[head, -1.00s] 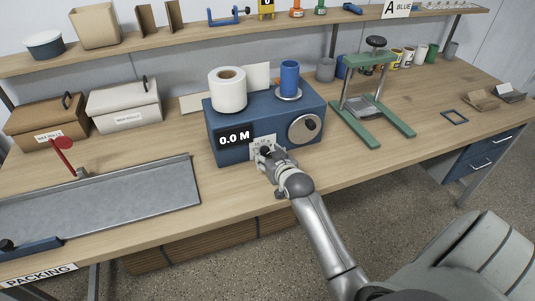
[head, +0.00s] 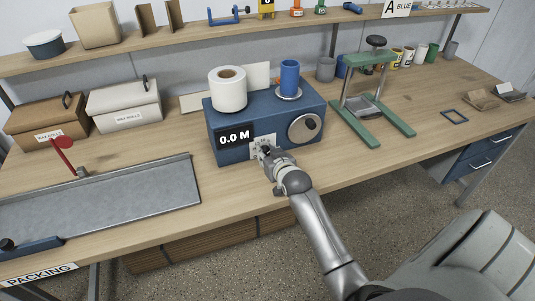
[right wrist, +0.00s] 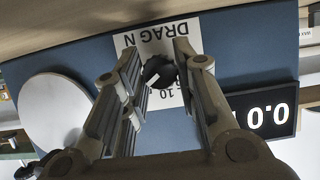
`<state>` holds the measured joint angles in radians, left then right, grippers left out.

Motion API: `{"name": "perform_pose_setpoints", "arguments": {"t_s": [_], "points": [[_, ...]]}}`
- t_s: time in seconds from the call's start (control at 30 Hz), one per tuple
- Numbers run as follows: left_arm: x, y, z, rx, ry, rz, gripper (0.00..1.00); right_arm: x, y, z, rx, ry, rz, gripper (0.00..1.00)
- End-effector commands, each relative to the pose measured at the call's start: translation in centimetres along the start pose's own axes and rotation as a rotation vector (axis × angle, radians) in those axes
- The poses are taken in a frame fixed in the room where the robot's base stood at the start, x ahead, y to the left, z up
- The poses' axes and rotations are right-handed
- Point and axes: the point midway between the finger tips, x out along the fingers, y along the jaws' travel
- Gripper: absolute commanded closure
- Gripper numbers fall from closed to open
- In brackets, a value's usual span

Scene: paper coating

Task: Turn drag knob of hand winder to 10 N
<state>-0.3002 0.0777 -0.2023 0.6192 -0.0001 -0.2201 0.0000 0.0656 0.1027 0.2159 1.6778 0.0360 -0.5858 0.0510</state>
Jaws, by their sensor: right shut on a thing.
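The hand winder (head: 225,155) is a blue box on the table, with a white roll (head: 228,91) and a blue spool (head: 289,77) on top. Its display reads 0.0 M. The drag knob (right wrist: 158,72) is small and black, on a white "DRAG N" label (right wrist: 168,36) that appears upside down in the right wrist view. My right gripper (head: 264,150) is at the winder's front, its fingers (right wrist: 156,54) shut on the knob's two sides. My left gripper is not in view.
A round crank disc (head: 305,128) is on the winder's front, right of the knob. A green press stand (head: 376,130) stands to the right, a metal tray (head: 110,200) to the left. Bare table lies in front of the winder.

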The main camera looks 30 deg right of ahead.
Motion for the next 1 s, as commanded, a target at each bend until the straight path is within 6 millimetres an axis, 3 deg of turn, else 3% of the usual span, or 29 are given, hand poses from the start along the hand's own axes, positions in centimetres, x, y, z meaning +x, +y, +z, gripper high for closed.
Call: {"name": "perform_pose_setpoints", "arguments": {"t_s": [0.27, 0.57, 1.0], "points": [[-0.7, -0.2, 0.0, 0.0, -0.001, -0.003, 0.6, 0.0, -0.1, -0.1, -0.073, -0.002, 0.03, 0.96], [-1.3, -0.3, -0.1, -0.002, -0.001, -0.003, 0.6, 0.0, -0.3, 0.1, -0.288, -0.003, 0.119, 0.96], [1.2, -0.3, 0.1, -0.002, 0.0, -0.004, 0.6, 0.3, -0.5, 0.5, -0.659, 0.001, 0.273, 0.96]]}}
